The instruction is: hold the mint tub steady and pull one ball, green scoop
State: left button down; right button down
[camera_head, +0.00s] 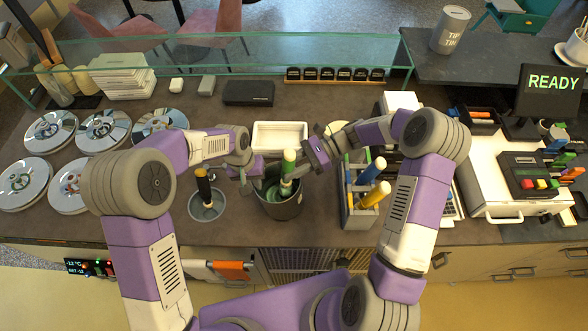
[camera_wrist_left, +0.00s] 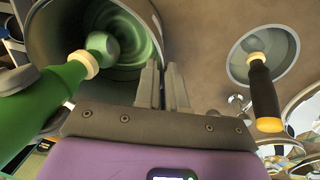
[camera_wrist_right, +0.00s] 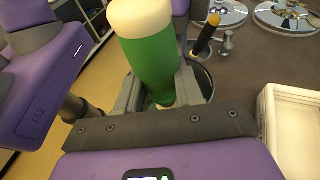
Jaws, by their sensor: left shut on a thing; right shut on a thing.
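My right gripper (camera_wrist_right: 165,95) is shut on the green handle. The scoop's head is beside the gelato in the left wrist view, and I cannot tell how deep it sits. My left gripper (camera_wrist_left: 165,85) is shut on the tub's rim at its left side.
A black-handled scoop (camera_head: 203,184) stands in a round bowl (camera_head: 207,212) to the left. A caddy (camera_head: 359,219) with blue and yellow handled scoops is close on the right. A white tray (camera_head: 279,125) lies behind the tub. Several round lids (camera_head: 103,130) cover the left counter.

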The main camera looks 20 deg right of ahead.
jog(key=shift+a+r, duration=0.1)
jog(key=shift+r, duration=6.6)
pick_arm(q)
jog(key=c, duration=1.1)
grip_release()
jog(key=shift+c, duration=0.2)
jog(key=shift+r, duration=0.15)
notch_tip(320, 180, up, 12)
jog(key=a, duration=0.1)
jog(key=shift+w+a, duration=0.25)
jog(key=shift+a, duration=0.1)
jog(key=shift+f, duration=0.2)
